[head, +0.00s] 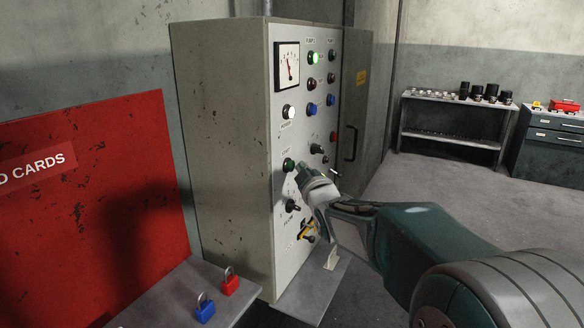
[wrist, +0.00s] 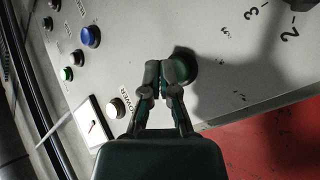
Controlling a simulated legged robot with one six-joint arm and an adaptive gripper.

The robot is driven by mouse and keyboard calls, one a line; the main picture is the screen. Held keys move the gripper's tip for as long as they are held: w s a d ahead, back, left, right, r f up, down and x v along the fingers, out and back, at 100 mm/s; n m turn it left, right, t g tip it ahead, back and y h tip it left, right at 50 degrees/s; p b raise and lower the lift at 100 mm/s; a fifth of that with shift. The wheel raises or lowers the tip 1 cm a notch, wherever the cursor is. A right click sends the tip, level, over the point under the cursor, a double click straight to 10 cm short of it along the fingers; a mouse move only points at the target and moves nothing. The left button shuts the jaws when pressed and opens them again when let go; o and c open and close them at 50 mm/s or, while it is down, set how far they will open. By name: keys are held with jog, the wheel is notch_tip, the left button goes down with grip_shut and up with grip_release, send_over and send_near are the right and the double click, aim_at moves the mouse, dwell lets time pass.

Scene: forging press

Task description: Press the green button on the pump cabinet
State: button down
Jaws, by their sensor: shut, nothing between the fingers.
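The pump cabinet (head: 225,130) is a tall beige box with a control panel on its right face. The green button (head: 288,164) sits on that panel, low on its left side, below the white power lamp (head: 289,111). In the wrist view the green button (wrist: 184,66) shows just right of my fingertips, its left edge partly covered by them. My gripper (head: 303,172) is shut and empty, its tips close to the button; it also shows in the wrist view (wrist: 160,70). I cannot tell whether the tips touch the button.
A dark knob (head: 292,205) and a yellow-marked switch (head: 307,231) sit below the button. A lit green lamp (head: 313,58) is near the panel top. Red and blue padlocks (head: 230,281) lie on the ledge at lower left. An open cabinet door (head: 355,100) stands right.

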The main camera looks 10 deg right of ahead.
jog(key=shift+s+d, duration=0.1)
jog(key=shift+d, duration=0.1)
jog(key=s+d, duration=0.1)
jog(key=d, duration=0.1)
jog(key=s+d, duration=0.2)
dwell(0.6)
dwell(0.4)
jog(key=s+f+m+g+h, duration=0.1)
jog(key=s+f+m+g, duration=0.2)
jog(key=s, duration=0.8)
jog(key=s+a+f+m+g, duration=0.1)
jog(key=s+f+m+g, duration=0.3)
jog(key=s, duration=0.8)
jog(key=s+f+m+g+h, duration=0.1)
jog(key=s+f+m+g, duration=0.3)
jog(key=s, duration=0.7)
notch_tip(320, 180, down, 2)
jog(key=shift+s+a+f+g+h, duration=0.1)
jog(key=shift+s+a+g+h, duration=0.25)
jog(key=shift+g, duration=0.65)
jog(key=shift+d, duration=0.1)
